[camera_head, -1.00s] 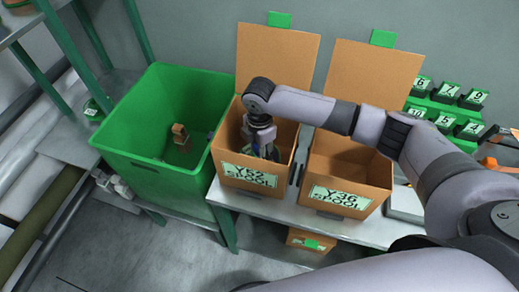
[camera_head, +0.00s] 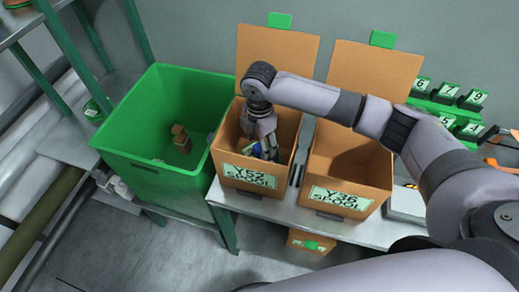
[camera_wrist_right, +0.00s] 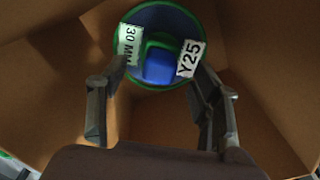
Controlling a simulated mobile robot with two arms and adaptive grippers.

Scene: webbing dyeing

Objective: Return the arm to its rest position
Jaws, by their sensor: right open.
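My right arm reaches in from the right in the head view. Its gripper (camera_head: 266,147) points down into the open cardboard box labelled Y52 SPOOL (camera_head: 228,146). In the right wrist view the gripper (camera_wrist_right: 163,108) has its two fingers apart with nothing between the tips. A blue and green spool (camera_wrist_right: 158,65) with labels "Y25" and "30 M" lies in the box beyond the fingers. Part of the spool shows in the head view (camera_head: 254,149); the fingers hide some of it. My left gripper is not in view.
A box labelled Y36 SPOOL (camera_head: 372,165) stands to the right and looks empty. Raised box flaps (camera_head: 277,59) stand behind the gripper. Green numbered holders (camera_head: 446,92) are at the right.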

